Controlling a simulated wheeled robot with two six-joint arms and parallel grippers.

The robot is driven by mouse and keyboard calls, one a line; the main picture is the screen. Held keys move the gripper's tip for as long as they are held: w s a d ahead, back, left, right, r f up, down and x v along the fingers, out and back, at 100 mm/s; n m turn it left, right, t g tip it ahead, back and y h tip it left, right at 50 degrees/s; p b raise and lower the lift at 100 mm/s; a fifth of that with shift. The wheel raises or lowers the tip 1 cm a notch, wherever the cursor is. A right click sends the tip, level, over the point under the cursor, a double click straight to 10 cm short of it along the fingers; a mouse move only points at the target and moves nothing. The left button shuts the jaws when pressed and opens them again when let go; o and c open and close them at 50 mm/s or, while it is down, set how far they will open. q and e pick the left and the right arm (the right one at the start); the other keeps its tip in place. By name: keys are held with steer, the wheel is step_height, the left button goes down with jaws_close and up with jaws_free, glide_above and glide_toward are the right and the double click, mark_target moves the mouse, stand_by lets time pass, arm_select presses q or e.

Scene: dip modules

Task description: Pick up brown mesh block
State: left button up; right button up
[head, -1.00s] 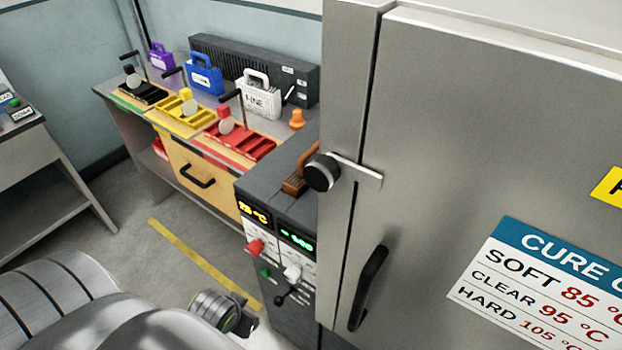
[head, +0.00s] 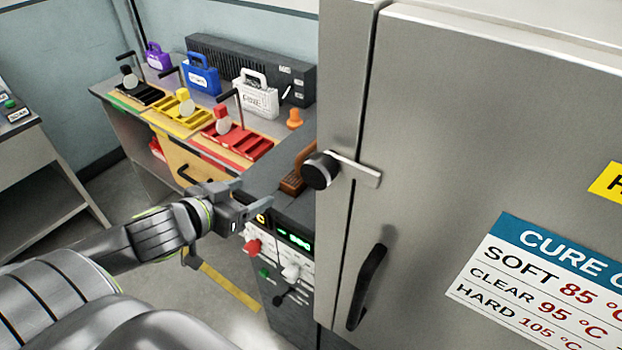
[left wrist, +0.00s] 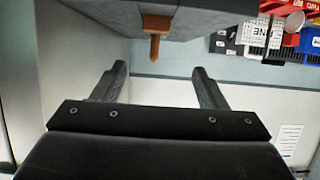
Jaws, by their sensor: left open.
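The brown block (head: 292,184), with a ridged lower part and a raised piece behind it, sits on top of the dark grey control cabinet, just left of the steel oven door. The round black knob partly hides it. My left gripper (head: 254,197) is open and empty, left of the block and near the cabinet's front top edge, apart from the block. In the left wrist view the brown block (left wrist: 156,24) shows at the top, beyond and between the two open fingers (left wrist: 160,72). My right gripper is not in view.
The steel oven (head: 450,150) with its latch bar (head: 355,173) and black handle (head: 367,287) stands close on the right. Red, yellow and black trays line the bench behind, with an orange knob (head: 294,118) near its right end. Displays and switches cover the cabinet front.

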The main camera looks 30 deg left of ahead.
arm_select(q)
steer(key=b, duration=0.1)
glide_toward(299, 174)
steer(key=x, duration=0.4)
steer(key=shift+a, duration=0.35)
steer(key=shift+d+p+x, duration=0.2)
steer(key=shift+x, duration=1.1)
steer(key=shift+d+p+x, duration=0.15)
steer(key=shift+d+x, duration=0.05)
steer(key=shift+x, duration=1.1)
steer(key=shift+w+f, duration=0.1)
steer(key=shift+w, duration=0.2)
steer(key=c, duration=1.3)
jaws_close()
